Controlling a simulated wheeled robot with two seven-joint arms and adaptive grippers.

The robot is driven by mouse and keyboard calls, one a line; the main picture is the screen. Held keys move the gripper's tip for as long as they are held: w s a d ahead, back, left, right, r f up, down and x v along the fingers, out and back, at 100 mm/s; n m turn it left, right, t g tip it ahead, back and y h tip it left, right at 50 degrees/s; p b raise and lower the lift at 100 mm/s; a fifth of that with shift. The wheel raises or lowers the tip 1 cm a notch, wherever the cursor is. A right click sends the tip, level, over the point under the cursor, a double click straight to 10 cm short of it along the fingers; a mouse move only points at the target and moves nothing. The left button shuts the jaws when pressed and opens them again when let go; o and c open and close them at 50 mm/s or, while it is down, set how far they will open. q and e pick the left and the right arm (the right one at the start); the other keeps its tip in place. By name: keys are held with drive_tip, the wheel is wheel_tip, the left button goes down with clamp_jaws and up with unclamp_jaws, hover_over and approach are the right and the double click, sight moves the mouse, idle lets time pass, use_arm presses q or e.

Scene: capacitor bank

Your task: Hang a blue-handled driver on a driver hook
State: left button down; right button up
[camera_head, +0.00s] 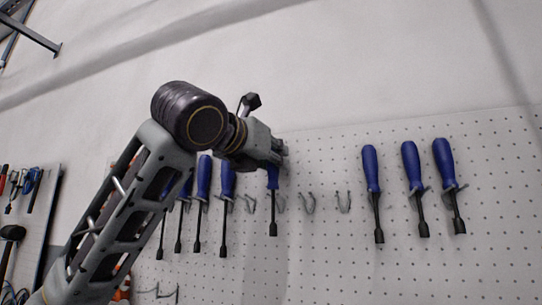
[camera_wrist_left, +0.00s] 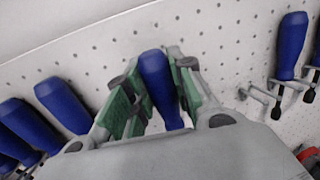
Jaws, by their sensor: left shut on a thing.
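My left gripper (camera_head: 275,160) is shut on the top of the handle of a blue-handled driver (camera_head: 273,180). The driver points down in front of the white pegboard, its dark shaft free below. In the left wrist view, the green-padded fingers (camera_wrist_left: 152,92) stand on both sides of the blue handle (camera_wrist_left: 160,85). An empty driver hook (camera_head: 308,203) and another one (camera_head: 343,202) are to its right. A further hook (camera_head: 281,205) is right beside the driver; I cannot tell whether the driver touches it. My right gripper is in neither view.
Several blue-handled drivers (camera_head: 228,180) hang to the left, partly behind my arm. Three more (camera_head: 372,170) hang to the right. The perforated pegboard (camera_head: 325,265) is bare below the hooks. Another tool board (camera_head: 40,215) stands at the far left.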

use_arm(q)
drive_tip(key=shift+w+d+f, duration=0.15)
drive_tip(key=shift+w, duration=0.4)
drive_tip(key=shift+w+d+f, duration=0.1)
drive_tip(key=shift+w+d, duration=0.05)
drive_tip(key=shift+w, duration=0.35)
drive_tip(key=shift+w+f, duration=0.15)
drive_tip(key=shift+f, duration=0.15)
drive_tip(key=c, duration=1.2)
unclamp_jaws()
drive_tip(key=shift+d, duration=0.15)
drive_tip(key=shift+o, duration=0.3)
drive_tip(key=shift+w, duration=0.15)
drive_tip(key=shift+w+f, duration=0.1)
drive_tip(key=shift+w, duration=0.05)
drive_tip(key=v, duration=1.2)
